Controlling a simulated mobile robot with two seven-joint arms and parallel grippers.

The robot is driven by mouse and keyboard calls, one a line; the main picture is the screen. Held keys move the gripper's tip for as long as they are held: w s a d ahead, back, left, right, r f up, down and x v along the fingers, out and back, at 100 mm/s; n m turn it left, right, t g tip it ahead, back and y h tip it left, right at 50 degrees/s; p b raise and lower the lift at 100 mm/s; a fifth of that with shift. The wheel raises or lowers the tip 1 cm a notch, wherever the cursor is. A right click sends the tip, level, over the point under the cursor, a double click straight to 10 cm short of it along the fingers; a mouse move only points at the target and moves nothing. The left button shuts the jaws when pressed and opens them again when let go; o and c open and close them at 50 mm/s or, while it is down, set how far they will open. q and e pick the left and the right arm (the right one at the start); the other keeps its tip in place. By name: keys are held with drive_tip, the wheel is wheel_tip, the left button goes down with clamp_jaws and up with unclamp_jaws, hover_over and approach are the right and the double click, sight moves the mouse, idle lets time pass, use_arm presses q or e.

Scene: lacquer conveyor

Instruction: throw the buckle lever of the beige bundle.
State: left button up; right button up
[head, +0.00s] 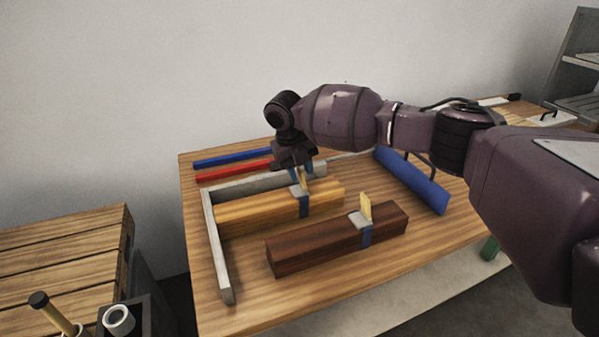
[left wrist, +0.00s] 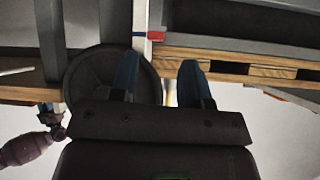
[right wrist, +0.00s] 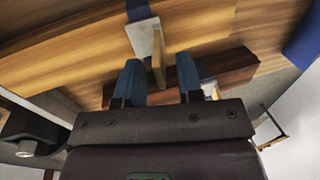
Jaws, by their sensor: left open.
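The beige bundle (head: 250,211) lies on the wooden table, wrapped by a blue strap (head: 304,207) with a grey buckle. Its pale yellow buckle lever (head: 302,181) stands up, partly hidden by my right gripper (head: 301,170). The right wrist view shows the lever (right wrist: 158,62) edge-on, with the right gripper's two blue fingers (right wrist: 159,84) apart on either side of its line. I cannot tell whether they touch it. My left gripper (left wrist: 158,82) shows only in the left wrist view, open and empty, away from the bundle.
A dark brown bundle (head: 320,246) with its own upright lever (head: 365,207) lies in front. A grey frame (head: 217,245) borders the beige bundle at left and back. Blue and red bars (head: 233,171) lie behind; a thick blue bar (head: 412,181) lies right. A pallet (head: 60,255) stands left.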

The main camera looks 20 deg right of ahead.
sight(302, 186)
drive_tip(key=shift+d+f, duration=0.1)
drive_tip(key=shift+f, duration=0.3)
clamp_jaws()
drive_tip(key=a+h, duration=0.1)
drive_tip(key=h, duration=0.2)
drive_tip(key=shift+a+f, duration=0.2)
drive_tip(key=shift+a, duration=0.15)
drive_tip(key=shift+a+f+h, duration=0.3)
drive_tip(key=shift+h, duration=0.65)
drive_tip(key=shift+a+f+h, duration=0.25)
drive_tip(key=shift+a+h, duration=0.05)
drive_tip(key=shift+h, duration=0.65)
